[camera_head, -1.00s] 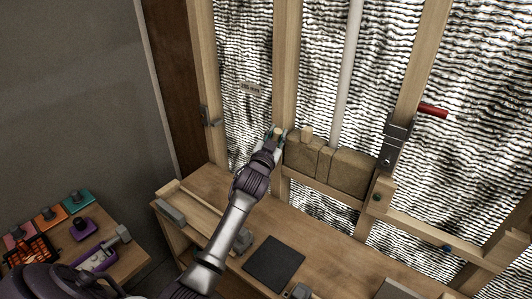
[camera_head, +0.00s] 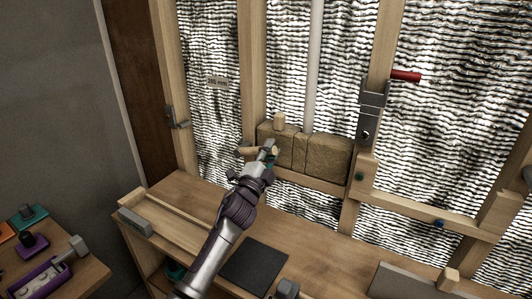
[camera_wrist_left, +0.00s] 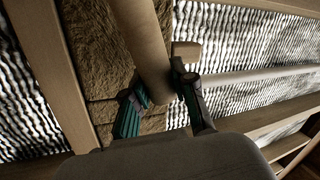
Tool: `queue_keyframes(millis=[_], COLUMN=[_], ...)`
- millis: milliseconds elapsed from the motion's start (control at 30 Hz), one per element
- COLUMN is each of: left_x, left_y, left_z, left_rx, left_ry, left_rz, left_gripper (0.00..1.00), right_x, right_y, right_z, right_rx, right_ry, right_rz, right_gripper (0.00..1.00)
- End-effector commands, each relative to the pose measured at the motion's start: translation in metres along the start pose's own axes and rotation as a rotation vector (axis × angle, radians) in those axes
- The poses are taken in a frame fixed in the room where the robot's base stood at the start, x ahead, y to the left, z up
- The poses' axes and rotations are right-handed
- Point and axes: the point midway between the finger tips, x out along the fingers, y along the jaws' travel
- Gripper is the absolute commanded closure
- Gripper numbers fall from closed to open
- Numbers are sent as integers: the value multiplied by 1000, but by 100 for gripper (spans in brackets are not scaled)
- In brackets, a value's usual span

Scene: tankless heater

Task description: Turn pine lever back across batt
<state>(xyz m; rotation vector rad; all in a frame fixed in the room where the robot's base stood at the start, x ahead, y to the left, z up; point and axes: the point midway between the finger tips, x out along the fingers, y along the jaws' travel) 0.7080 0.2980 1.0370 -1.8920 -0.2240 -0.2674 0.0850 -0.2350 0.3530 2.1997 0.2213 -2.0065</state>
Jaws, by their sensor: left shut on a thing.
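The pine lever (camera_head: 246,151) is a pale round wooden bar at the left end of the batt, by the stud. In the left wrist view the lever (camera_wrist_left: 142,45) runs down from the top edge, in front of the batt (camera_wrist_left: 88,45), to between the fingers. The batt (camera_head: 325,156) is a brown fibrous block low between two studs. My left gripper (camera_head: 269,151) is shut on the lever, in front of the batt's left part; its fingers also show in the left wrist view (camera_wrist_left: 160,98). The lever's pivot is not clear. My right gripper is not in view.
A dark mat (camera_head: 254,264) lies on the bench (camera_head: 190,190) below.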

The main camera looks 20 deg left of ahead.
Motion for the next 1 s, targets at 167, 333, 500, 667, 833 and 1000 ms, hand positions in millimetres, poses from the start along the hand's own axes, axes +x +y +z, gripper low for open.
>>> queue_keyframes(millis=[167,333,500,667,833,1000], left_x=[-7,-10,-11,-12,-12,-12], left_y=[21,30,36,38,38,38], left_z=[3,5,6,7,7,7], left_rx=[131,226,285,317,327,329], left_ry=[43,73,92,102,105,106], left_rz=[3,4,4,4,4,5], left_gripper=[100,100,100,100,100,100], right_x=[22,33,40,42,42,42], right_y=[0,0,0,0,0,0], right_z=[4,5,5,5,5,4], right_rx=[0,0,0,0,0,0], right_ry=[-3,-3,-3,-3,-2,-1], right_rz=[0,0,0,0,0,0], right_gripper=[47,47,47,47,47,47])
